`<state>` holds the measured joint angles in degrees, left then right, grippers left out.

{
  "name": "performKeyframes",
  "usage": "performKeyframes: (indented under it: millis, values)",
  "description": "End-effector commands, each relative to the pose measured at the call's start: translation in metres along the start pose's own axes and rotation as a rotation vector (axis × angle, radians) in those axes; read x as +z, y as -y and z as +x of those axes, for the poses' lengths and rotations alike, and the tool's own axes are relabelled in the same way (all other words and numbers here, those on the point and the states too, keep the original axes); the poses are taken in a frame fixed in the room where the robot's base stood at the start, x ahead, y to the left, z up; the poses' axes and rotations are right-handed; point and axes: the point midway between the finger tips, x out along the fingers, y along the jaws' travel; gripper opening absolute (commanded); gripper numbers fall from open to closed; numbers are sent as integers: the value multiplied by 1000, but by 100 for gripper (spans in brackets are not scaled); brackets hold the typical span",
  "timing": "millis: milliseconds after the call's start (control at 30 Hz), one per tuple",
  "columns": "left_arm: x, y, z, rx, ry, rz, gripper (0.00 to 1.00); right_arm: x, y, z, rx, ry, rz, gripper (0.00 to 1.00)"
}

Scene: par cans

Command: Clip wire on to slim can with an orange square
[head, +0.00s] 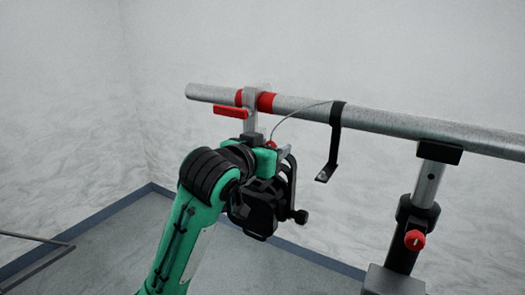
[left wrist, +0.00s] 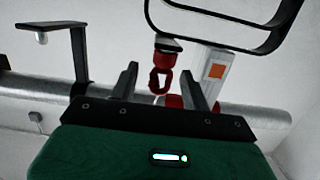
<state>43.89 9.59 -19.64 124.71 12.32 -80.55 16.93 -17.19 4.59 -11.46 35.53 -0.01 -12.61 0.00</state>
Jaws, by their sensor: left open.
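My left gripper (head: 266,150) is at the hanging lamp below the pipe. In the left wrist view its two fingers (left wrist: 165,88) stand apart, with a red clip (left wrist: 159,78) between them in the picture; contact is not clear. The thin wire (head: 300,109) runs from the black strap on the pipe down to the red clip near my gripper. The slim can (head: 262,208) is black, with a looped yoke (left wrist: 225,40) and a side knob. A pale clamp post with an orange square (left wrist: 216,71) stands right of the clip. My arm hides part of the can.
A grey pipe (head: 390,124) crosses the view, with red bands and a red lever (head: 230,111) near its left end. A black strap (head: 333,145) hangs from it. A stand with a red knob (head: 415,240) holds it at right.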

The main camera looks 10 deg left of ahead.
Motion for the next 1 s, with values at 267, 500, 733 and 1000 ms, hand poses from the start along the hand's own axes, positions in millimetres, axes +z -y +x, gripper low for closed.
performKeyframes:
  millis: [267,500,733,1000]
  values:
    - [1,0,-44,0,-5,2,47,1,0,10,0,0,0,56]
    - [0,0,-103,0,-6,2,47,2,0,18,0,0,0,56]
    - [2,0,-129,0,-4,0,47,2,1,33,0,2,0,56]
    - [0,0,-137,1,-1,0,47,-1,1,35,0,-2,1,56]
